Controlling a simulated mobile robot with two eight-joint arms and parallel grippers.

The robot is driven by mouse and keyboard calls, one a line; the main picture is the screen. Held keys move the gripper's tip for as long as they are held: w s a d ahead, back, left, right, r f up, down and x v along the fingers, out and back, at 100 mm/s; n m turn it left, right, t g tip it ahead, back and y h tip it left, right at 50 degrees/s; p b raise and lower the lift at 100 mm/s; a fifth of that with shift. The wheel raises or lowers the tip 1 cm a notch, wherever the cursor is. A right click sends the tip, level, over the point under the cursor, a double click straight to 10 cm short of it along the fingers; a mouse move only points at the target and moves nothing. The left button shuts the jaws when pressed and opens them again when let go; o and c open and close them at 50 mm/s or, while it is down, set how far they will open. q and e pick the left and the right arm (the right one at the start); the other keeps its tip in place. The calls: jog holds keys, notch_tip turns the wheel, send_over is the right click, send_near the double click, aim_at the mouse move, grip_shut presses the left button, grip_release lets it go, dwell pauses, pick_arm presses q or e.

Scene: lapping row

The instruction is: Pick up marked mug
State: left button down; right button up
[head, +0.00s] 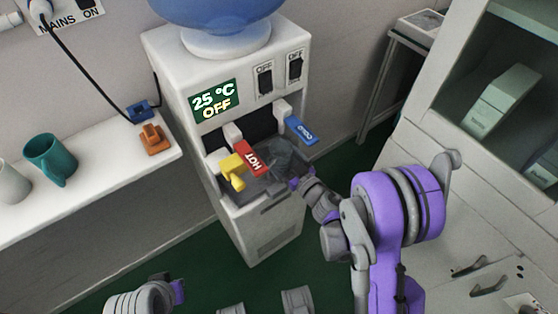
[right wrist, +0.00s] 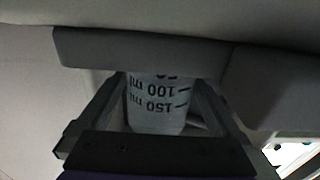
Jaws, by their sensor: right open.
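The marked mug (right wrist: 157,105) is pale and translucent, with dark upside-down scale marks reading 100 ml and 150 ml in the right wrist view. It stands between the two open fingers of my right gripper (right wrist: 157,85); I cannot tell whether they touch it. Its upper part in that picture is cut off by a grey edge. In the head view my right gripper (head: 293,182) reaches into the dispenser's bay, and the mug is not clear there. Of my left gripper (head: 178,290) only a small purple part shows at the bottom left; its fingers cannot be made out.
The water dispenser (head: 270,225) has a yellow-and-red HOT tap (head: 250,157) and a blue COLD tap (head: 300,130) above the bay. A teal mug (head: 50,158) and an orange block (head: 154,139) stand on the left shelf (head: 110,168). A cabinet (head: 430,135) stands at right.

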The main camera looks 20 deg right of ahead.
jog(key=shift+x, duration=0.9)
jog(key=shift+c, duration=0.3)
jog(key=c, duration=1.4)
notch_tip(320, 180, up, 10)
jog(key=p, duration=0.3)
jog(key=shift+f, duration=0.2)
